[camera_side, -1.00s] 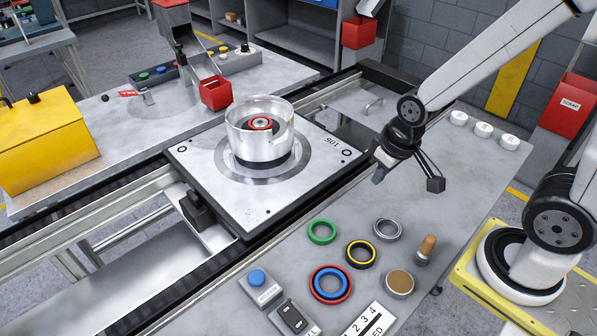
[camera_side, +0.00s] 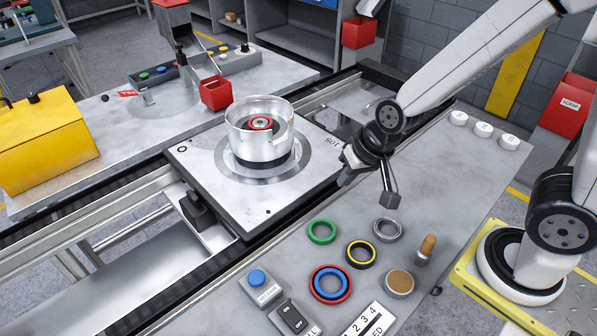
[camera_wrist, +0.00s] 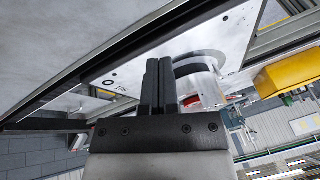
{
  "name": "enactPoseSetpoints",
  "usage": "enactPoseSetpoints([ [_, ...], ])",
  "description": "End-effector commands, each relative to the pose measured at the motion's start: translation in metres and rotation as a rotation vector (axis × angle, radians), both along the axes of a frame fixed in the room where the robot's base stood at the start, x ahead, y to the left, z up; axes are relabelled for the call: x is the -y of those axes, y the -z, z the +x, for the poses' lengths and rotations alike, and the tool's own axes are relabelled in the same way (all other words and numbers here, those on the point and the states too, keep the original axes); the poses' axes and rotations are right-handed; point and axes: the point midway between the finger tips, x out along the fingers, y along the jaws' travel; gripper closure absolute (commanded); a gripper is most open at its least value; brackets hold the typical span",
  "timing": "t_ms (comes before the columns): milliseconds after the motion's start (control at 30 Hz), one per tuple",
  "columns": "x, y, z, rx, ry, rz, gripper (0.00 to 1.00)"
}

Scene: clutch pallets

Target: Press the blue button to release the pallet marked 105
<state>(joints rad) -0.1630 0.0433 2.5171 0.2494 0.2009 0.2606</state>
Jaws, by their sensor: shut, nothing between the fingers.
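The blue button (camera_side: 257,278) sits on a small grey box at the front of the near bench, left of a switch box. The pallet (camera_side: 205,165), a square plate marked 105, lies on the conveyor with a metal clutch housing (camera_side: 258,140) on it. The pallet also shows in the wrist view (camera_wrist: 130,72). My gripper (camera_side: 343,180) is shut and empty, above the bench edge by the pallet's right corner. It is well up and to the right of the blue button. In the wrist view the closed fingers (camera_wrist: 158,75) show; the button does not.
Green (camera_side: 321,232), yellow-black (camera_side: 361,254) and red (camera_side: 318,292) rings lie on the near bench between my gripper and the button. A wooden-handled tool (camera_side: 426,248) stands to the right. A black switch box (camera_side: 292,318) sits beside the button.

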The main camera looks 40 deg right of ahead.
Motion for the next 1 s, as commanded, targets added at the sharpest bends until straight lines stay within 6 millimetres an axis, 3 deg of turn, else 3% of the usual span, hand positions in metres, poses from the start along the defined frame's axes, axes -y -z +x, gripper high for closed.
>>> enactPoseSetpoints([
  [200,-0.051,-0.007,0.019,0.062,0.247,0.189,1.0],
  [533,-0.119,-0.018,0.032,0.099,0.646,0.485,1.0],
  [1000,-0.195,-0.025,0.017,0.074,1.226,0.869,1.0],
])
